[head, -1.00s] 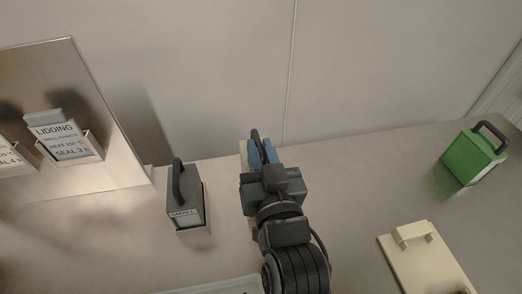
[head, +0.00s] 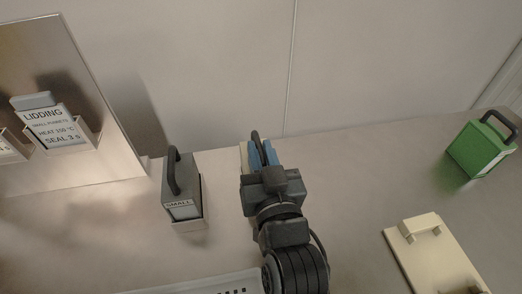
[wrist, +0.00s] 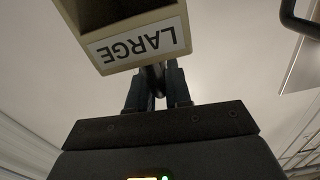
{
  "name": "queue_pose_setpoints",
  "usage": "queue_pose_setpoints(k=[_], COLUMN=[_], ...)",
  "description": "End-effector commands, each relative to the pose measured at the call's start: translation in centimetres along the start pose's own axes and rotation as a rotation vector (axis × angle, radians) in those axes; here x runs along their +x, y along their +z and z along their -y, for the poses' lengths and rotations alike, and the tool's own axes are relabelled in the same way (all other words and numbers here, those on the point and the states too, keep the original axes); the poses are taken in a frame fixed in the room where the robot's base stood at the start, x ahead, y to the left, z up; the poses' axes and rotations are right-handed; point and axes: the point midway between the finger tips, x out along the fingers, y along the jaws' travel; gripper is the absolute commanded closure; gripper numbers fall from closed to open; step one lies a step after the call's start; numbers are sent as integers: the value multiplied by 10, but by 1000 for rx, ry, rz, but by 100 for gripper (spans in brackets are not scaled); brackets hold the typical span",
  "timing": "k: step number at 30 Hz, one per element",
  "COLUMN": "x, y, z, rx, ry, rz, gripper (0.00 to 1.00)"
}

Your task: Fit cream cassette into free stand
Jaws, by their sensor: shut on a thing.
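The cream cassette (head: 244,157) is mostly hidden behind my gripper in the head view; a cream strip shows left of it. In the wrist view the cream cassette (wrist: 140,62) is close up, with a "LARGE" label upside down and a dark hollow above it. My gripper (head: 262,155) has blue fingers shut on the cassette's dark handle; the fingers (wrist: 155,80) also show in the wrist view. I cannot make out a free stand in these frames.
A green cassette (head: 482,150) stands far right. A cream plate with a grip (head: 440,260) lies front right. A sign board (head: 85,110) stands left; a pale tray (head: 215,284) is at the front. The wall is behind.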

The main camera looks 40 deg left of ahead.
Motion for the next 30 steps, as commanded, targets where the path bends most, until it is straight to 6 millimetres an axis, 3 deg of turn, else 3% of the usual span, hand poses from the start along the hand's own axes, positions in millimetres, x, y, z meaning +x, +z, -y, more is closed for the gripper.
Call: queue_pose_setpoints(k=[4,10,11,19,30], x=[0,0,0,0,0], y=[10,9,9,9,10], z=[-1,-1,-1,-1,-1], rx=[0,1,1,1,1], ry=[0,0,0,0,0], rz=[-3,-1,-1,0,1], gripper=[100,100,78,52,51])
